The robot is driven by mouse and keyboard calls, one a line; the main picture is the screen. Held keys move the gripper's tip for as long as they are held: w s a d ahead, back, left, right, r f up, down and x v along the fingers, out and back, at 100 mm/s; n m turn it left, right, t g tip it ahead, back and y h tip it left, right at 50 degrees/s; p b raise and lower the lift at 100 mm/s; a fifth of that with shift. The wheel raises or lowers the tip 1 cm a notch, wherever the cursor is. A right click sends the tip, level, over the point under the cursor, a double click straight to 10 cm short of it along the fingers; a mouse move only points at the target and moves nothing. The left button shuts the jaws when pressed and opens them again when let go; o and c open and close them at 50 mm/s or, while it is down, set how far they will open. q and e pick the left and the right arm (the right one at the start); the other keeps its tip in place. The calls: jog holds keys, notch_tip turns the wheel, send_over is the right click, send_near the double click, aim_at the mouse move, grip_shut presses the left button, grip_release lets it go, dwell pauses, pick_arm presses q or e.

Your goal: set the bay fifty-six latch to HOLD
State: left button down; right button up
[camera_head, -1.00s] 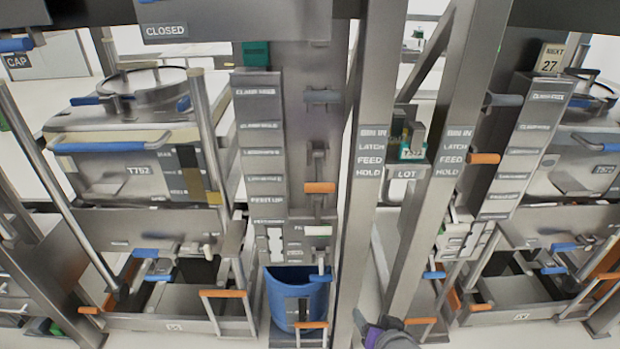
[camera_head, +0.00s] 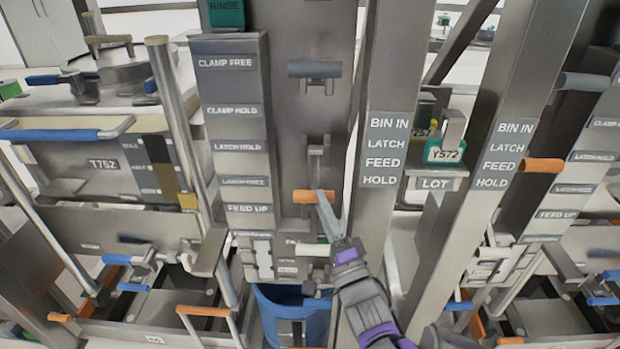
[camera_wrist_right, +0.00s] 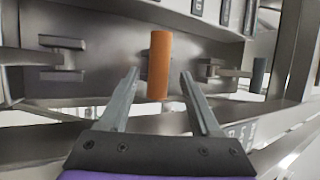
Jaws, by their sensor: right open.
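An orange handle (camera_head: 305,196) sits across a grey lever on the left machine column (camera_head: 285,150). At its left is a label strip (camera_head: 233,110) reading CLAMP FREE, CLAMP HOLD, LATCH HOLD, LATCH FREE, FEED UP. The handle is level with about LATCH FREE to FEED UP. My right gripper (camera_head: 323,203) reaches up to the handle's right end in the head view. In the right wrist view, the open fingers (camera_wrist_right: 159,76) stand either side of the orange handle (camera_wrist_right: 160,50), apart from it. No number fifty-six is readable. My left gripper is not in view.
A grey handle (camera_head: 314,69) is above the orange one. A post (camera_head: 388,130) marked BIN IN, LATCH, FEED, HOLD stands close right of my arm. Another orange handle (camera_head: 542,165) is on the right column. A blue bin (camera_head: 275,318) is below.

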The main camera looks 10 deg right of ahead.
aim_at(315, 168)
jog(key=x, duration=0.7)
jog(key=shift+w, duration=0.35)
grip_shut()
dwell(1.0)
